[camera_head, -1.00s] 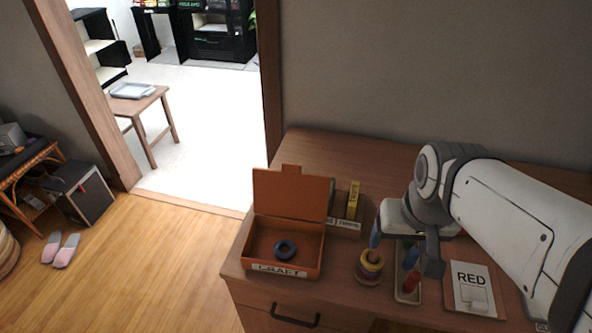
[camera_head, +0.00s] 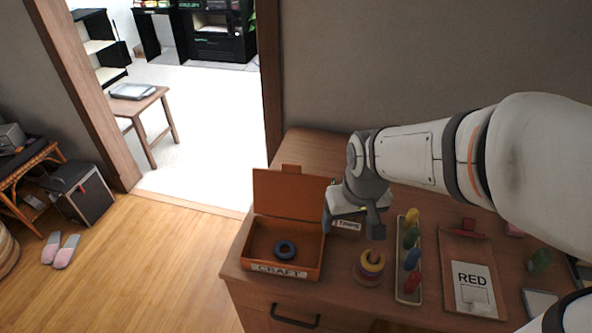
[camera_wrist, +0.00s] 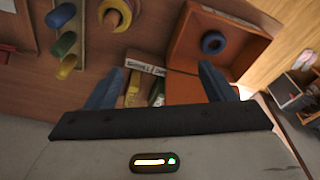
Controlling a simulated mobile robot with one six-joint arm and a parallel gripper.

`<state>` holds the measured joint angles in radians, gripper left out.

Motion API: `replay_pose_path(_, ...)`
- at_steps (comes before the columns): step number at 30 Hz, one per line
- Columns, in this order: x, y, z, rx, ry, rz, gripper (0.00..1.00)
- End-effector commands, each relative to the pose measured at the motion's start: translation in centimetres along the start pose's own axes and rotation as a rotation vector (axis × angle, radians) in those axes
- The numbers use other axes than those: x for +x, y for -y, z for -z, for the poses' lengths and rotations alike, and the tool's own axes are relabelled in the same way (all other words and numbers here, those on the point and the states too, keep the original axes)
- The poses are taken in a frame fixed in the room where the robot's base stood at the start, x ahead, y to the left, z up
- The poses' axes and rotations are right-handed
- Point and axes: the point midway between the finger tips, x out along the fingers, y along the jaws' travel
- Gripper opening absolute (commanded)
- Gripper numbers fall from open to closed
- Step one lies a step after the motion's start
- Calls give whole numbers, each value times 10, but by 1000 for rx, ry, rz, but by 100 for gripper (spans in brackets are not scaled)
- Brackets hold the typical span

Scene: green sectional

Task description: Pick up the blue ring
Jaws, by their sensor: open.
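The blue ring (camera_head: 285,249) lies flat inside the orange box labelled CRAFT (camera_head: 290,270), whose lid stands open at the back. In the wrist view the ring (camera_wrist: 213,43) sits in the box (camera_wrist: 188,45) at the upper right. My gripper (camera_head: 351,226) is open and empty, above the dresser just right of the box. In the wrist view its two blue fingers (camera_wrist: 160,90) are spread, with small yellow and dark items below them. The ring is beyond the fingers and apart from them.
The wall (camera_head: 420,60) rises behind the dresser (camera_head: 325,300).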

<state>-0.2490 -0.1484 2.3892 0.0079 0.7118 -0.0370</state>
Motion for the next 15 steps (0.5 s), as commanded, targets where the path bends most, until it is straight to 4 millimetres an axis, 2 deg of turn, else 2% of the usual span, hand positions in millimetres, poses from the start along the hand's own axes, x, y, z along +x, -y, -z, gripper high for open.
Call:
replay_pose_path(1,19,18,11,-55,15,11,76)
replay_pose_path(3,40,40,25,-120,23,23,76)
replay_pose_path(9,94,99,45,-272,37,48,76)
replay_pose_path(12,110,118,49,-315,39,55,76)
replay_pose_path(15,119,127,49,-336,41,58,76)
